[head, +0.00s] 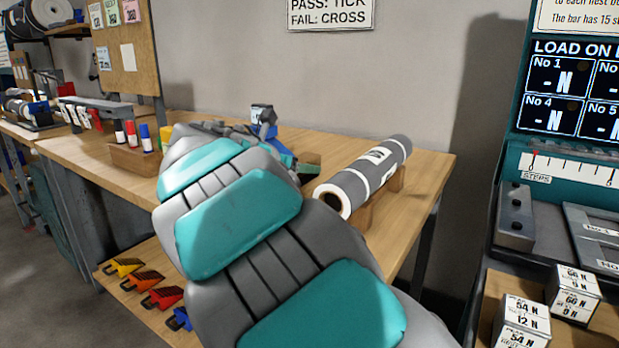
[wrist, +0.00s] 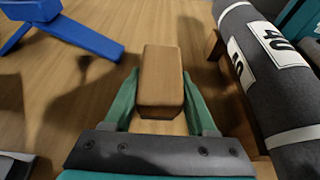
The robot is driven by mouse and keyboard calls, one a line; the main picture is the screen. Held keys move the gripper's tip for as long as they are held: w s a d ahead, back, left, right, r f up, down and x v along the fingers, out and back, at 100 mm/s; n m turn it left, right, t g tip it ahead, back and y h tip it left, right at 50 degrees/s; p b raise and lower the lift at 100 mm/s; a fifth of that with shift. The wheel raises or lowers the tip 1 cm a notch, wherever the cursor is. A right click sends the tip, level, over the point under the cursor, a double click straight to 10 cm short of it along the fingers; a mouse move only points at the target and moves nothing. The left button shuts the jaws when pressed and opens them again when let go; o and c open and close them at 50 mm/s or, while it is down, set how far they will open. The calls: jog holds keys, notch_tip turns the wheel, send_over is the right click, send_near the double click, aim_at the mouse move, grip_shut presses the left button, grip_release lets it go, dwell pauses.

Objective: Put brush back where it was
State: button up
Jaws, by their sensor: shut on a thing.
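A plain brown wooden block (wrist: 161,76), which I take to be the brush, is between the green fingers of my gripper (wrist: 161,90) in the wrist view. My gripper is shut on it. No bristles show, and its underside is hidden. I cannot tell whether it touches the bench. In the head view my arm covers most of my gripper, near the far part of the bench, left of the grey roll (head: 366,175). The roll, with white bands and labels, lies on a wooden cradle (head: 372,208). It also shows at the right of the wrist view (wrist: 268,60).
A blue stand (wrist: 62,38) is at the upper left of the wrist view. A wooden holder (head: 135,160) with marker pens is left on the bench (head: 425,165). White weight boxes (head: 522,325) stand at right.

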aim_at(309, 178)
jog(key=w+d, duration=0.1)
jog(key=w, duration=0.1)
jog(key=shift+w+d+f, duration=0.2)
jog(key=shift+w+d, duration=0.2)
jog(key=shift+f, duration=1.75)
jog(key=o, duration=1.3)
jog(key=v, duration=1.2)
